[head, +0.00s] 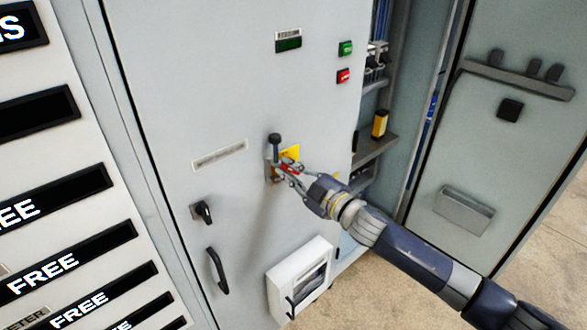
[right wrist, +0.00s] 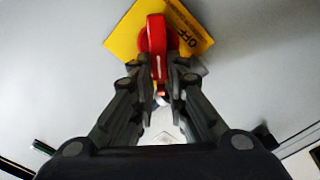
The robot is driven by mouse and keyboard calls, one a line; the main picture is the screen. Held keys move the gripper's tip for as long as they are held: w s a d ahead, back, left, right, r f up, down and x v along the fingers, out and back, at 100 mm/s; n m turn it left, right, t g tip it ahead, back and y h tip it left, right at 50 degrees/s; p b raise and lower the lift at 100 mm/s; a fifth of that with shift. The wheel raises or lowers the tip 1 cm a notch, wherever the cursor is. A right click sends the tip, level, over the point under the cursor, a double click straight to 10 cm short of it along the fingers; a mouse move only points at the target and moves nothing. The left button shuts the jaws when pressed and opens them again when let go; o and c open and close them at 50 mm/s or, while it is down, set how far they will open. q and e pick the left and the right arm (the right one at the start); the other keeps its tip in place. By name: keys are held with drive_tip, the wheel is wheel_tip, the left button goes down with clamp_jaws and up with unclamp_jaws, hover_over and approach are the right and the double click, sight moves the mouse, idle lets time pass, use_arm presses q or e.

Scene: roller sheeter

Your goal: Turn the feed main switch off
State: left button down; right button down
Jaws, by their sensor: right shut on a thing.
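The feed main switch has a red handle (right wrist: 157,42) on a yellow plate (right wrist: 122,38) marked OFF, on the grey cabinet door. In the head view the yellow plate (head: 292,152) and a bit of the red handle (head: 290,168) show behind my fingers. My right gripper (head: 283,170) reaches in from the lower right. In the right wrist view my right gripper (right wrist: 161,72) is shut on the red handle, one finger on each side. The handle's lower part is hidden between the fingers. My left gripper is not in view.
A black-knobbed lever (head: 275,140) stands just left of the plate. A black door handle (head: 216,270) and a white box (head: 300,277) are lower down. Green (head: 345,48) and red (head: 343,76) buttons sit above. An open cabinet door (head: 500,130) stands at right.

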drive_tip(key=shift+s+a+f+n+b, duration=0.15)
drive_tip(key=shift+f+n, duration=0.15)
drive_tip(key=shift+n, duration=1.05)
drive_tip(key=shift+a+f+n+b, duration=0.1)
drive_tip(key=shift+f+n, duration=0.25)
drive_tip(key=shift+n, duration=1.05)
drive_tip(key=shift+s+a+f+n+b, duration=0.15)
drive_tip(key=shift+f+n, duration=0.15)
drive_tip(key=shift+n, duration=1.05)
drive_tip(key=shift+d, duration=0.15)
drive_tip(key=c, duration=1.6)
unclamp_jaws()
drive_tip(key=v, duration=1.2)
drive_tip(key=shift+w+f, duration=0.1)
drive_tip(key=shift+f, duration=0.05)
